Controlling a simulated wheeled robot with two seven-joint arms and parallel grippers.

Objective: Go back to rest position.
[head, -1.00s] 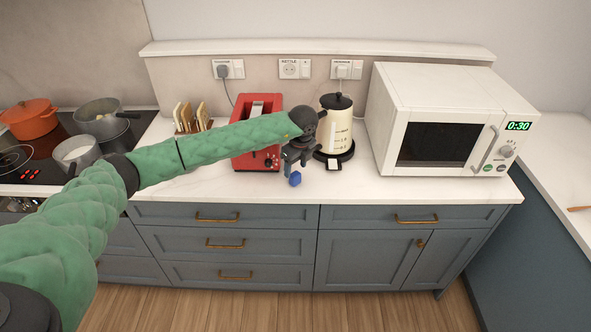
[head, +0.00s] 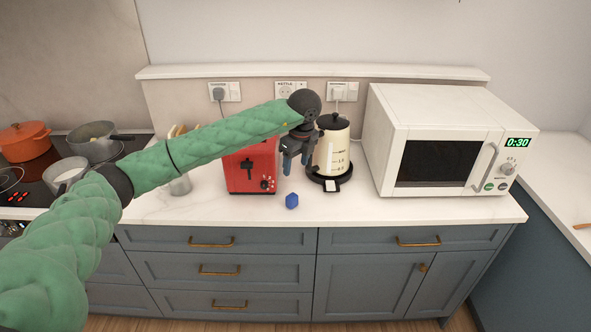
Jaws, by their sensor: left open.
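My left gripper (head: 296,166) hangs over the counter between the red toaster and the cream kettle, fingers pointing down, open and empty. A small blue object (head: 292,201) lies on the counter just below and in front of the fingertips, apart from them. My left arm, in a green quilted cover, reaches in from the left and hides part of the red toaster (head: 252,178) and the toast rack behind it. My right gripper is not in view.
The cream kettle (head: 331,155) stands on its dark base close to the gripper's right. A white microwave (head: 437,135) showing 0:30 is further right. An orange pot (head: 25,142) and grey pans stand on the hob at left. The counter front (head: 380,205) is clear.

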